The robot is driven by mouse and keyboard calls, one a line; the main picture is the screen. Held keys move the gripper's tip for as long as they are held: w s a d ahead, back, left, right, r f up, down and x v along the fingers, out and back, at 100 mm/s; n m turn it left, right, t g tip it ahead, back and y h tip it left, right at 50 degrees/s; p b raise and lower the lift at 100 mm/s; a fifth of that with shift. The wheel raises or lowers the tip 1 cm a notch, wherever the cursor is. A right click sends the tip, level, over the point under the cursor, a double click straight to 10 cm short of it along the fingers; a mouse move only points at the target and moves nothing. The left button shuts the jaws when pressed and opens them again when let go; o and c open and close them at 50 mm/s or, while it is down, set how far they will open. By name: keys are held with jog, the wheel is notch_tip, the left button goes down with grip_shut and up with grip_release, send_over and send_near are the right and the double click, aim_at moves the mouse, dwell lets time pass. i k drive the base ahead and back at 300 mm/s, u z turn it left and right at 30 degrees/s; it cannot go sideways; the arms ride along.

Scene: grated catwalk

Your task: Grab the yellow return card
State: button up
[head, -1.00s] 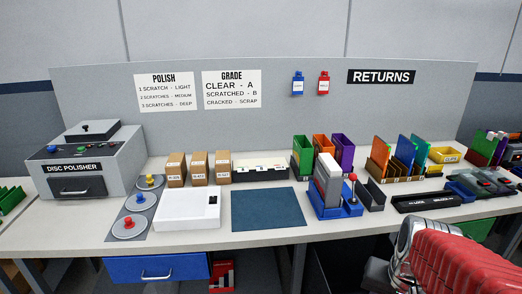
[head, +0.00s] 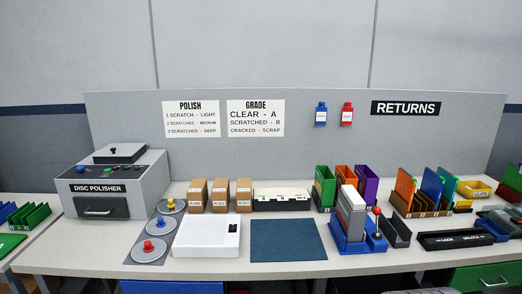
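I cannot make out a separate yellow return card. A yellow tray or box (head: 473,189) with a small white label lies at the right of the bench, next to the upright coloured dividers. Its label is too small to read surely, and I cannot tell whether cards lie in it. My gripper is not in view.
The bench (head: 300,271) holds a disc polisher (head: 112,184), a white box (head: 208,237), a dark blue mat (head: 287,240) and a blue holder with a red-knobbed lever (head: 377,225). Coloured dividers (head: 432,188) stand at right. The bench's front strip is mostly clear.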

aim_at(461, 204)
jog(key=z, duration=1.2)
